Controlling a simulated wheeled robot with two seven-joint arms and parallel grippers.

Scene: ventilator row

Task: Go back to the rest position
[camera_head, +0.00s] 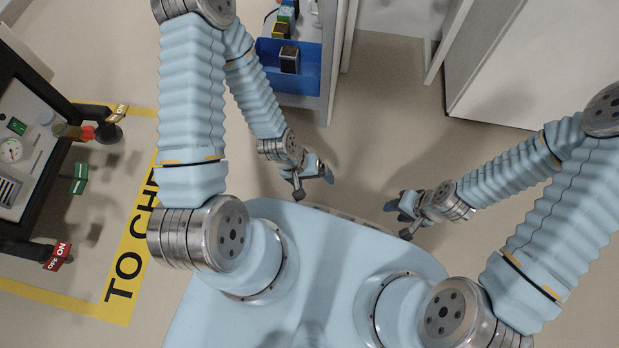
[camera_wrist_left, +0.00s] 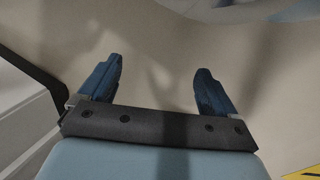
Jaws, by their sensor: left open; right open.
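My left gripper (camera_head: 314,183) hangs in front of my light blue body, over bare floor, in the head view. In the left wrist view its two blue fingers (camera_wrist_left: 158,85) stand apart with nothing between them. My right gripper (camera_head: 400,215) is to the right of it in the head view, also over the floor. It is open and I see nothing held in it. The two grippers are apart from each other and touch nothing that I can see.
A machine (camera_head: 20,165) with a gauge, a red knob and ON/OFF tags stands at the left, inside yellow floor marking (camera_head: 125,285). A blue bin (camera_head: 305,88) with small items is on a shelf at the top. A white panel (camera_head: 540,60) stands at upper right. The floor between is clear.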

